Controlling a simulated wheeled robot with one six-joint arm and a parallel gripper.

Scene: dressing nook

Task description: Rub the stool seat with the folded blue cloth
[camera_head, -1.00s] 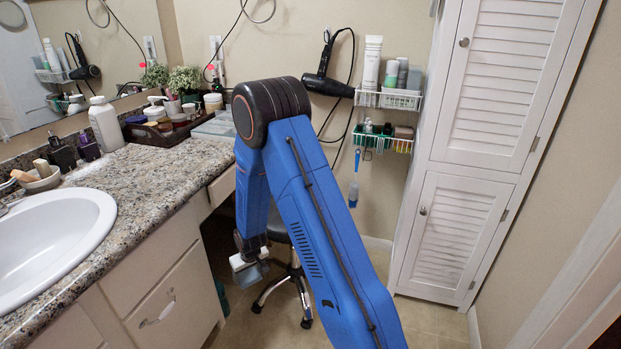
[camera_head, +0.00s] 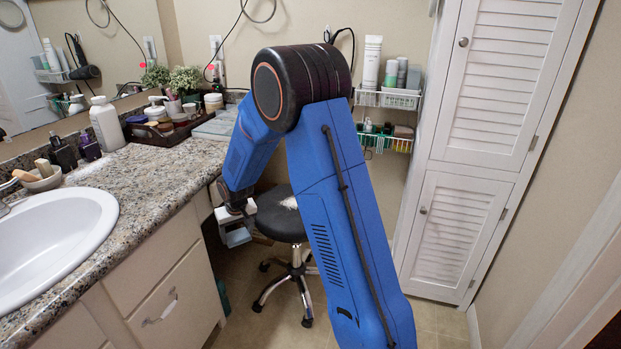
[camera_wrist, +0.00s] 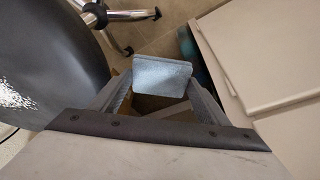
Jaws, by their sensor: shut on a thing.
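The stool has a round black seat (camera_head: 277,222) on a chrome base with casters. A pale whitish patch (camera_head: 289,202) shows on the seat, and also in the wrist view (camera_wrist: 12,97). My gripper (camera_head: 236,232) is at the left edge of the seat, between it and the vanity drawers. In the wrist view my gripper (camera_wrist: 160,90) is shut on the folded blue cloth (camera_wrist: 162,78), a grey-blue pad held between the fingertips. The seat lies to the left in that view, apart from the cloth. Part of the seat is hidden behind my arm in the head view.
The granite counter (camera_head: 150,180) with the sink (camera_head: 50,240) runs along the left, its drawers (camera_head: 165,290) close beside my gripper. A tall white louvred cabinet (camera_head: 455,225) stands at right. Wire baskets (camera_head: 385,98) hang on the back wall. Floor is clear right of the stool.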

